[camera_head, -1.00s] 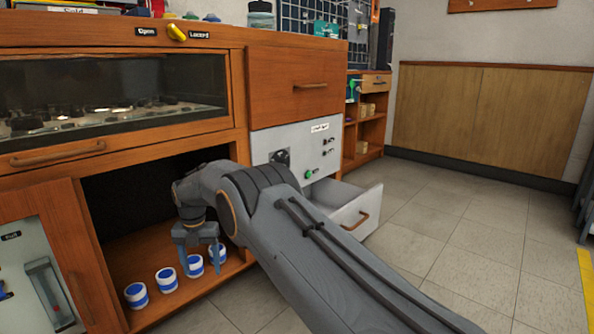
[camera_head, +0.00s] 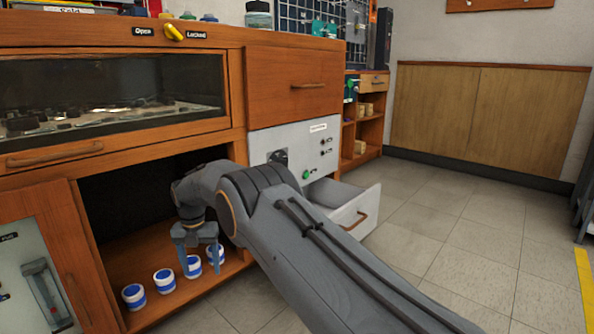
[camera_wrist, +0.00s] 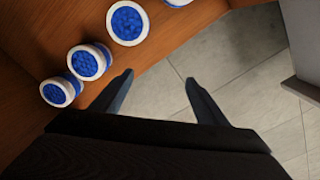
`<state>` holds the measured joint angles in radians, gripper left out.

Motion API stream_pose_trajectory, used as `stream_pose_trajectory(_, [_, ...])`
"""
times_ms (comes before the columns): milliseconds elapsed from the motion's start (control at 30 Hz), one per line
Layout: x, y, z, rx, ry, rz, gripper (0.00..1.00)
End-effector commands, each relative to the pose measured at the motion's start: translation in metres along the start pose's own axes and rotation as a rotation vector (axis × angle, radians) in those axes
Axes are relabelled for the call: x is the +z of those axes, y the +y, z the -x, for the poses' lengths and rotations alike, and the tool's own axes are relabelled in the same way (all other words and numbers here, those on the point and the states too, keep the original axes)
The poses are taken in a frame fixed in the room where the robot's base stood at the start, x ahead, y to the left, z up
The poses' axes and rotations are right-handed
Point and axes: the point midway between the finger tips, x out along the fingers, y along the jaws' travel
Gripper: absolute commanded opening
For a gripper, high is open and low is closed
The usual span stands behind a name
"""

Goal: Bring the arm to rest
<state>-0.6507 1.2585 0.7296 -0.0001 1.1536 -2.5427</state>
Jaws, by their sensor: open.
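My arm reaches across the head view from the lower right to the open lower cabinet (camera_head: 135,262). My gripper (camera_head: 201,277) points down at the cabinet's front edge, by the row of white-and-blue jars. In the wrist view my gripper (camera_wrist: 160,82) is open, its two fingers apart with only the shelf edge and floor tiles between them. A jar (camera_head: 193,266) shows behind the fingers in the head view. In the wrist view the nearest jar (camera_wrist: 128,23) stands beyond the fingertips, and no jar is between them.
More jars (camera_head: 164,280) (camera_head: 134,296) stand to the left on the cabinet floor. The cabinet door (camera_head: 75,265) is open at the left. A grey drawer (camera_head: 350,213) stands open right of my arm. Tiled floor (camera_head: 470,235) is clear at the right.

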Motion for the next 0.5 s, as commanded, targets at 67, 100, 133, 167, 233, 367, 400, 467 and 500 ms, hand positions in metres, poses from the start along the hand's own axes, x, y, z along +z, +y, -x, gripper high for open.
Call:
stream_pose_trajectory(67, [0.0, 0.0, 0.0, 0.0, 0.0, 0.0, 0.67])
stream_pose_trajectory(100, [-0.003, 0.002, 0.009, 0.001, -0.002, -0.021, 0.67])
stream_pose_trajectory(133, [-0.006, 0.003, 0.015, 0.002, -0.002, -0.042, 0.67])
stream_pose_trajectory(167, [-0.01, 0.004, 0.019, 0.001, -0.001, -0.062, 0.67])
stream_pose_trajectory(233, [-0.017, 0.006, 0.031, 0.002, -0.001, -0.11, 0.67])
stream_pose_trajectory(367, [-0.032, 0.008, 0.053, 0.003, -0.002, -0.208, 0.67])
stream_pose_trajectory(400, [-0.037, 0.008, 0.06, 0.003, -0.002, -0.24, 0.67])
stream_pose_trajectory(467, [-0.047, 0.008, 0.072, 0.003, -0.001, -0.292, 0.67])
stream_pose_trajectory(500, [-0.054, 0.009, 0.08, 0.003, -0.001, -0.329, 0.67])
